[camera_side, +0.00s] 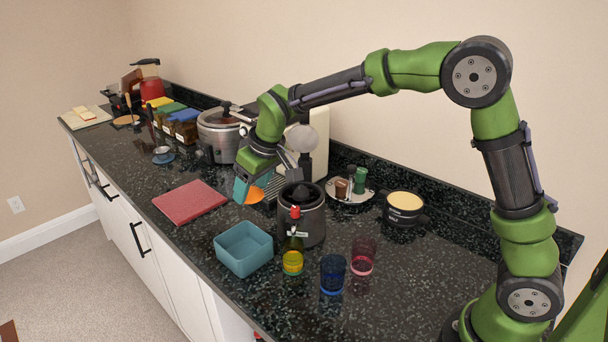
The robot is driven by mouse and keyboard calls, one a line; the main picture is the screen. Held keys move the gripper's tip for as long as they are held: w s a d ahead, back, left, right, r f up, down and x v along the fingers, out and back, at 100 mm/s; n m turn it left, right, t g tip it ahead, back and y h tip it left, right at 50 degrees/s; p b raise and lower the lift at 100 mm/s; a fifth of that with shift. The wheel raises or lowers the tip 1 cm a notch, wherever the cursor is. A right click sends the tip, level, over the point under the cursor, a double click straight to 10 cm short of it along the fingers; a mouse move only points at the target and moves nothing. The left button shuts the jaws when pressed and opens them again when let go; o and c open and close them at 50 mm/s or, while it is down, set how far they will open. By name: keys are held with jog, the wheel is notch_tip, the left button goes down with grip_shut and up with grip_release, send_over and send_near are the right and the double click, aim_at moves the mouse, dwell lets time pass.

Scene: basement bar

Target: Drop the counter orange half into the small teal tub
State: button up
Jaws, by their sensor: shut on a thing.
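The orange half (254,195) is a small orange piece held at the tips of my gripper (250,190). My gripper is shut on it and points down above the counter, behind the teal tub and left of the dark juicer. How high the orange half is above the counter is hard to tell. The small teal tub (243,249) is a square open box at the front of the counter. The part of its inside that shows looks empty.
The dark juicer (312,217) stands right of my gripper. A red board (189,202) lies to the left. A steel pot (220,135) is behind.

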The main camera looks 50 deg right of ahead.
jog(key=shift+w+a+f, duration=0.2)
jog(key=shift+w+a, duration=0.15)
jog(key=shift+a, duration=0.1)
jog(key=shift+w+f, duration=0.1)
jog(key=shift+f, duration=2.9)
jog(key=o, duration=1.1)
jog(key=shift+o, duration=0.2)
jog(key=a+v, duration=0.1)
jog(key=v, duration=1.6)
jog(key=shift+d, duration=0.45)
